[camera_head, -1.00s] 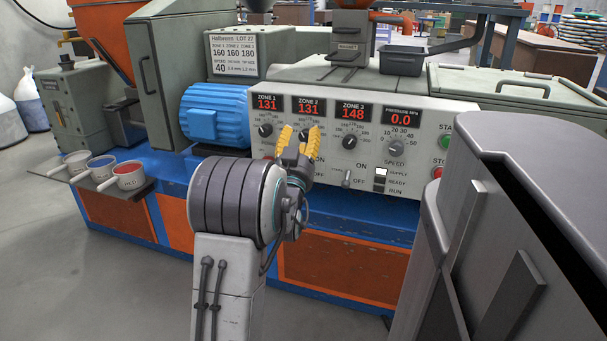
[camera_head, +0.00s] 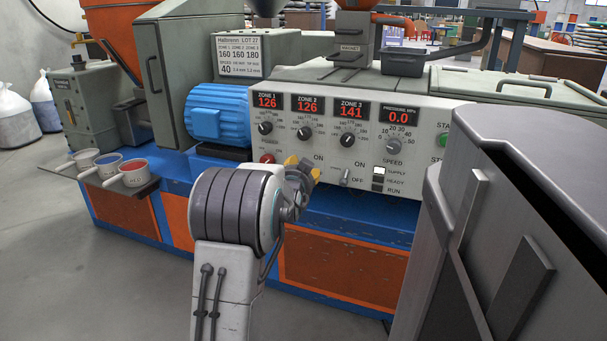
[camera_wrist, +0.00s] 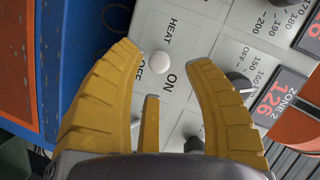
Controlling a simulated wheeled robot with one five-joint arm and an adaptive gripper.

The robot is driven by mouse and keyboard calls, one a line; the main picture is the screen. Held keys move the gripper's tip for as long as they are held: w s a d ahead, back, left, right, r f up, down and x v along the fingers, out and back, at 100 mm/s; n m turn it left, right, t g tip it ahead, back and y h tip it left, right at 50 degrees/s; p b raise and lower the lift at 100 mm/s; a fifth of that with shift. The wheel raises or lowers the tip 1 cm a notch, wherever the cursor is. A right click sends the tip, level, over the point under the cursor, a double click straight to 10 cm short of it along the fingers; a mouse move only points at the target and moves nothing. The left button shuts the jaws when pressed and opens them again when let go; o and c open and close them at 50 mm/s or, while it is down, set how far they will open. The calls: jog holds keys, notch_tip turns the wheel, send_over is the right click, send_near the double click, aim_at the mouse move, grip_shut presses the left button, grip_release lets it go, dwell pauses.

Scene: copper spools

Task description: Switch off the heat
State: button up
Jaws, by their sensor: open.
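The heat switch (camera_wrist: 160,62) shows in the wrist view as a round white lever tip on the light grey panel, beside the words HEAT, ON and OFF. I cannot tell which way its lever is thrown. My gripper (camera_wrist: 163,56) is open, with yellow fingers on either side of the white tip; I see no clear contact. In the head view my gripper (camera_head: 303,167) is at the lower part of the control panel (camera_head: 425,160) and hides the heat switch. The zone displays (camera_head: 308,103) read 126, 126 and 141.
Another toggle switch (camera_head: 345,177) with ON and OFF labels stands just right of my gripper. A red button (camera_head: 267,158) is to its left. Zone knobs (camera_head: 306,134) stick out above. A blue motor (camera_head: 217,112) and a shelf with cups (camera_head: 133,172) are further left.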

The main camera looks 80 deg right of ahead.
jog(key=b+x, duration=0.2)
jog(key=x, duration=0.1)
jog(key=shift+d+f, duration=0.1)
jog(key=shift+x, duration=0.8)
jog(key=shift+c, duration=0.2)
grip_shut()
